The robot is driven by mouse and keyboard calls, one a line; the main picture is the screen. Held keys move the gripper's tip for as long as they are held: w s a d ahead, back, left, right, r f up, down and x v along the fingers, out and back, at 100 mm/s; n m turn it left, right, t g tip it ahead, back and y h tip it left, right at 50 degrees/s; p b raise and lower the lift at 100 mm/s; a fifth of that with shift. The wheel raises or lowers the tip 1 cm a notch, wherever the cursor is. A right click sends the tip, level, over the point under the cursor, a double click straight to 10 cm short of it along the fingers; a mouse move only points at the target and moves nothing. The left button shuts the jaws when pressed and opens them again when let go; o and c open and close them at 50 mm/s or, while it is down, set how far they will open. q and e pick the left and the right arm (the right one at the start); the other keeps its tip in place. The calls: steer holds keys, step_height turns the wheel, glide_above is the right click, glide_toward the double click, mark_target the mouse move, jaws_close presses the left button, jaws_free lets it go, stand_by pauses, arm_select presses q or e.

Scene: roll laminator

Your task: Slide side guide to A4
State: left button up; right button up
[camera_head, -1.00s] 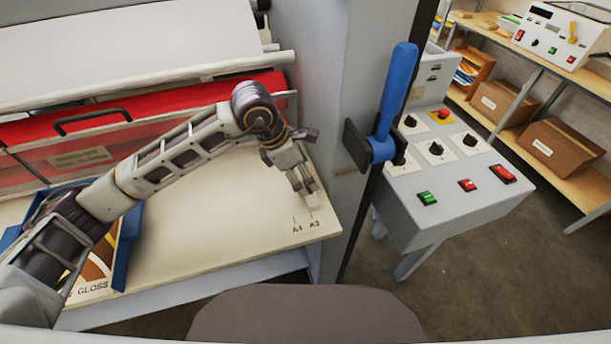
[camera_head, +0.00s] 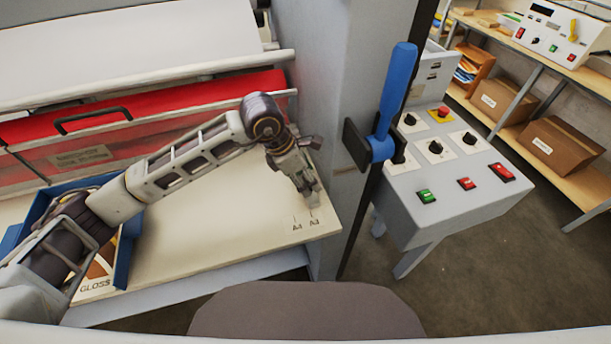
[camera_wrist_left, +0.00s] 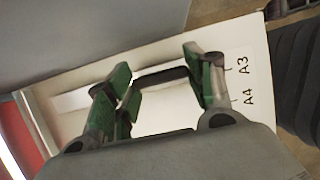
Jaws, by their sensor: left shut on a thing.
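The side guide (camera_wrist_left: 162,77) shows in the left wrist view as a dark bar between my left gripper's green-padded fingers, with a pale strip running beside it. My left gripper (camera_wrist_left: 160,92) is shut on it. In the head view my left gripper (camera_head: 309,193) is low over the front right part of the cream feed table (camera_head: 210,220) and hides most of the guide. The A3 label (camera_head: 314,219) is right by the fingertips, with the A4 label (camera_head: 297,224) just to its left. In the wrist view the guide lies nearer the A3 mark (camera_wrist_left: 243,62) than the A4 mark (camera_wrist_left: 248,97). My right gripper is out of view.
A grey upright (camera_head: 330,110) with a blue-handled lever (camera_head: 397,90) stands right of the table. A control panel (camera_head: 445,170) is beyond it. A red cover (camera_head: 150,130) runs behind the table. A blue tray (camera_head: 127,250) sits at the left. The table's middle is clear.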

arm_select(q)
steer(key=c, duration=0.5)
steer(key=shift+o, duration=0.2)
steer(key=shift+s+a+f+b, duration=0.1)
steer(key=shift+a+b, duration=0.4)
steer(key=shift+a, duration=0.35)
steer(key=shift+s+a+b, duration=0.3)
steer(key=shift+a, duration=0.4)
steer(key=shift+s+a+b, duration=0.25)
steer(key=shift+a, duration=0.45)
steer(key=o, duration=1.1)
steer(key=shift+c, duration=0.2)
steer(key=o, duration=0.4)
steer(key=shift+s+a, duration=0.1)
steer(key=shift+a, duration=0.05)
